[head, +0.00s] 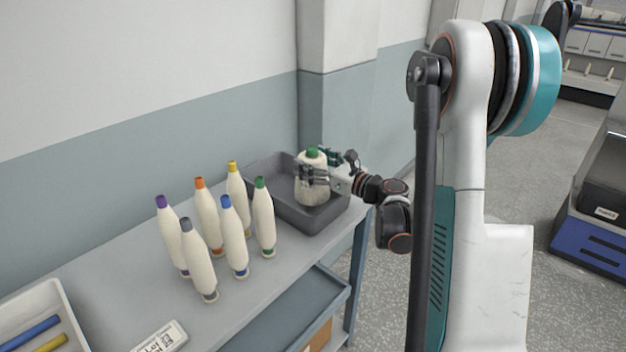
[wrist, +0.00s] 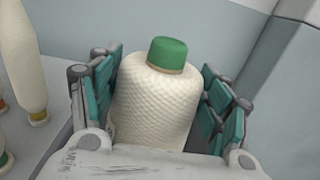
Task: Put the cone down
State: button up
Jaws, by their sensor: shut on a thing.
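The cone (head: 311,186) is a wide cream yarn package with a green cap, upright in the head view. My gripper (head: 318,174) is shut on it from the right side. The cone is over or inside the dark grey tray (head: 330,215); I cannot tell whether its base touches the tray floor. In the wrist view the cone (wrist: 157,100) fills the space between the two teal-padded fingers of my gripper (wrist: 160,95). Its base is hidden there.
Several slim cream bobbins with coloured tips, such as the green-tipped one (head: 264,218), stand upright left of the tray. A white tray (head: 62,300) with coloured rods and a label card (head: 160,338) lie on the grey table (head: 110,285). A wall pillar stands behind.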

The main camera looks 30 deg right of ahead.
notch_tip(320, 180, down, 4)
jog(key=shift+f+b, duration=0.2)
jog(key=shift+b, duration=0.6)
jog(key=shift+r, duration=0.1)
jog(key=o, duration=1.7)
jog(key=shift+o, duration=0.2)
jog(key=v, duration=1.2)
jog(key=shift+p, duration=0.35)
